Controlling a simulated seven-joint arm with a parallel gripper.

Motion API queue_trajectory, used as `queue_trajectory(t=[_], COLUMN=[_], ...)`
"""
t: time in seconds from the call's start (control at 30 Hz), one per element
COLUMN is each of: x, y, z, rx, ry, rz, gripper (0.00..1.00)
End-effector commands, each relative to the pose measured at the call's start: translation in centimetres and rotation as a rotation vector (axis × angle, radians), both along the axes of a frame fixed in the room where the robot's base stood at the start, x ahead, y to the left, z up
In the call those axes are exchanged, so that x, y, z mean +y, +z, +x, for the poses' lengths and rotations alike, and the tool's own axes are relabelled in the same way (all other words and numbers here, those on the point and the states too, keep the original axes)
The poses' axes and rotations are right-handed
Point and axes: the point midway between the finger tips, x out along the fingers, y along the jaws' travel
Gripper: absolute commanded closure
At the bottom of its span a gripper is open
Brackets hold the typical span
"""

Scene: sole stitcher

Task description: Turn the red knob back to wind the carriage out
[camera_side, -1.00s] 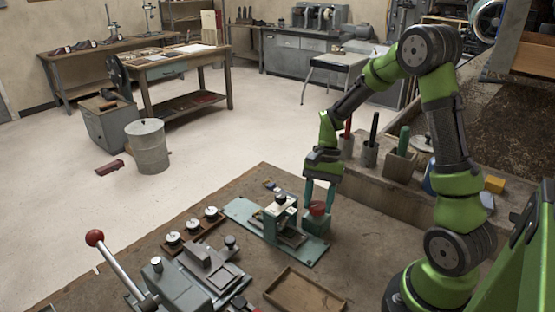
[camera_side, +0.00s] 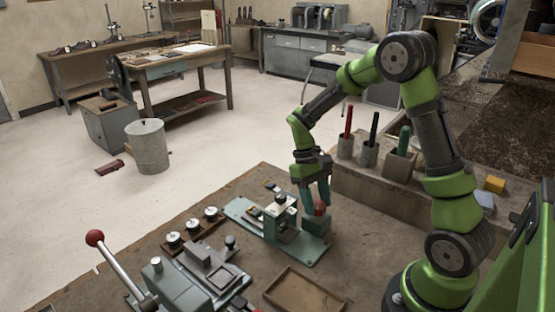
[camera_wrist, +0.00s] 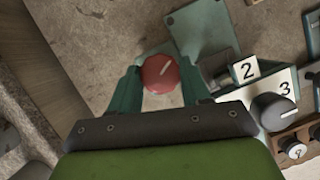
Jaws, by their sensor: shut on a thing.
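The red knob (camera_side: 320,208) sits on the block at the right end of the small green machine (camera_side: 314,248). In the wrist view the red knob (camera_wrist: 160,73) is round with a white line slanting up to the right. My gripper (camera_side: 316,205) comes down from above with its two teal fingers on either side of the knob. In the wrist view my gripper (camera_wrist: 158,86) is shut on it. The carriage (camera_side: 281,214) appears to be the upright part in the middle of the machine; its exact position along the bed is hard to tell.
A shallow wooden tray (camera_side: 304,292) lies in front of the machine. A grey device with a red-balled lever (camera_side: 95,238) is at front left. Tool cups (camera_side: 370,153) stand on the ledge behind.

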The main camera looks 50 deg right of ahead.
Motion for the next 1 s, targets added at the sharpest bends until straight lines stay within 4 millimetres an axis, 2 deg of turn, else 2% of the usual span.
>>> queue_trajectory(t=[1.0], x=[0.58], y=[0.08], z=[-0.10], rx=[-0.002], ry=[0.966], rz=[-0.001], gripper=[0.83])
